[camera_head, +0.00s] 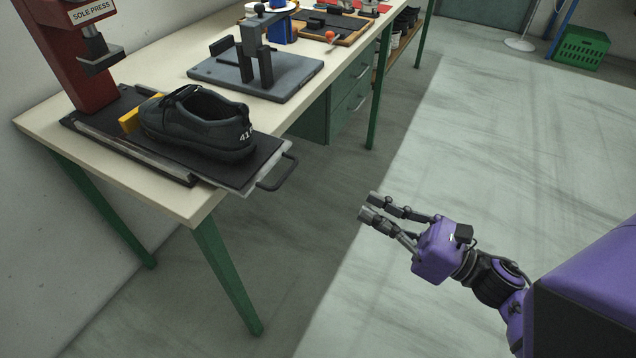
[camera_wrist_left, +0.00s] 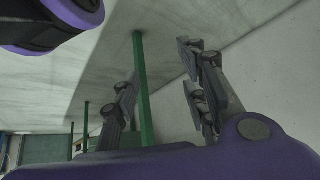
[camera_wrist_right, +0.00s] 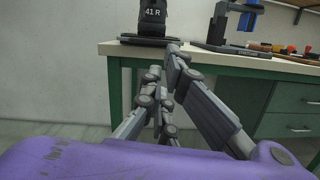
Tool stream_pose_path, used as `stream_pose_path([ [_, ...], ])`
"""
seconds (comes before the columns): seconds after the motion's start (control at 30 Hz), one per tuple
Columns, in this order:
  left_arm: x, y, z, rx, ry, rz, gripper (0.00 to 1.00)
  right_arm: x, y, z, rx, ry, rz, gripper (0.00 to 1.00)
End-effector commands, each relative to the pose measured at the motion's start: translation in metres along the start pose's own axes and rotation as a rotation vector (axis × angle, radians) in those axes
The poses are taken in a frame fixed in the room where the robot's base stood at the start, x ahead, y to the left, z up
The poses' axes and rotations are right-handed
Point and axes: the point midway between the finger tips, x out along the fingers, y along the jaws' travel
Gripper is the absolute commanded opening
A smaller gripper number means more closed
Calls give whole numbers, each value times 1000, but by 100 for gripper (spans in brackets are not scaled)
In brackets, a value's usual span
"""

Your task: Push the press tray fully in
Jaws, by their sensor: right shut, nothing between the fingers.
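The press tray (camera_head: 257,168) is a dark plate that sticks out past the bench's edge, with a black loop handle (camera_head: 278,174) at its outer end. A dark shoe (camera_head: 200,122) marked 41 lies on it; its heel shows in the right wrist view (camera_wrist_right: 153,20). The red sole press (camera_head: 82,62) stands at the tray's inner end. My right gripper (camera_head: 368,205) is shut and empty, to the right of the handle and apart from it. My left gripper (camera_wrist_left: 158,82) is open and empty in the left wrist view, and outside the head view.
The pale bench (camera_head: 190,205) has green legs and drawers (camera_head: 350,98). A grey plate with a clamp stand (camera_head: 300,88) stands farther along it. A green crate (camera_head: 580,48) is on the floor at the far right. The floor around my right gripper is clear.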

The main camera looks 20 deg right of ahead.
Motion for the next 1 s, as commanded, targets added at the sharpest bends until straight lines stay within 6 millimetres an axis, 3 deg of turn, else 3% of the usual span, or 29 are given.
stream_pose_path([
  [0.1, -2, 0, 6, 0, -11, 0, 40, 0, 7, 1, -102, -8, 28, 0],
  [0.27, -4, 3, 8, -3, -17, 2, 40, 11, 7, 3, -129, -11, 31, 0],
  [0.7, -13, -1, -9, -2, 7, -3, 40, 100, 10, 5, -124, -12, 29, 0],
  [1.0, -17, -3, -9, 0, 3, -6, 40, 136, 10, 3, -122, -10, 26, 0],
])
